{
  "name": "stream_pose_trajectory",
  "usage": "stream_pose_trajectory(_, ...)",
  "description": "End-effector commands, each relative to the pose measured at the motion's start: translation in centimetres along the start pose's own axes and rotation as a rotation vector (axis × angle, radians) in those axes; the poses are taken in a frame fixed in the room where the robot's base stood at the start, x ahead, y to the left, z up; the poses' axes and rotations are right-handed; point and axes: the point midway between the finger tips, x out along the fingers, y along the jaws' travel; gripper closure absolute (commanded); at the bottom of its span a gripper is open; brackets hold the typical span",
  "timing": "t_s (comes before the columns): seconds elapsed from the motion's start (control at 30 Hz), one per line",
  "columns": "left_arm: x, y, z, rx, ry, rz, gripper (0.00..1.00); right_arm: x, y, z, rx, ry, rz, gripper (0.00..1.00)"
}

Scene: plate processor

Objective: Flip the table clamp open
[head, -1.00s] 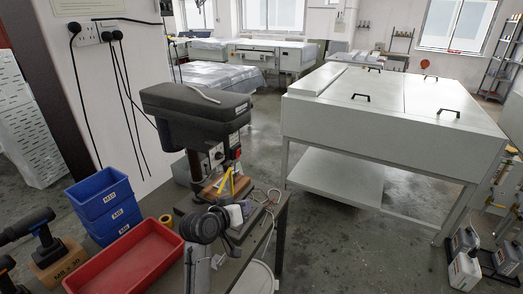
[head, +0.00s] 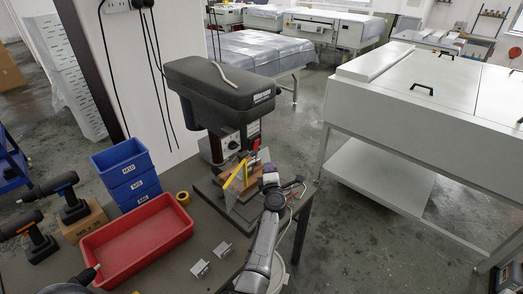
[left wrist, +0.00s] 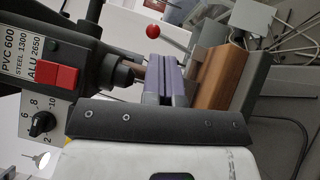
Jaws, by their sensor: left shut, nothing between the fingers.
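I cannot clearly make out the table clamp. My left gripper (head: 270,179) is at the right side of the press table. In the left wrist view its two purple-grey fingers (left wrist: 165,80) are together with nothing between them, in front of a wooden block (left wrist: 218,77). A red ball knob (left wrist: 153,31) on a thin rod shows beyond the fingertips; I cannot tell what it belongs to.
A red tray (head: 137,243), stacked blue bins (head: 124,172), a yellow tape roll (head: 183,198), cordless drills (head: 70,197) and small metal pieces (head: 200,268) lie on the bench. A large grey cabinet (head: 420,120) stands to the right, across open floor.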

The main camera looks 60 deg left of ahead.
Motion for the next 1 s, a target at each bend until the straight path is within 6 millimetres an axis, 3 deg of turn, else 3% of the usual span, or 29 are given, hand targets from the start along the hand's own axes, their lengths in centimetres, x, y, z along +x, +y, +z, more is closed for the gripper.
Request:
stream_pose_trajectory(0.23, -0.2, 0.1, -2.2, -0.018, 0.138, 0.008, 1.00, 0.0, 0.0, 0.2, 0.000, -0.004, 0.000, 0.57)
stream_pose_trajectory(0.73, 0.0, 0.2, -2.5, -0.024, 0.156, 0.012, 1.00, 0.0, -0.2, 0.0, 0.008, 0.001, -0.006, 0.57)
stream_pose_trajectory(1.0, 3.2, 0.2, -3.0, -0.022, 0.155, 0.014, 1.00, 0.5, -0.3, 0.1, 0.009, 0.002, -0.007, 0.57)
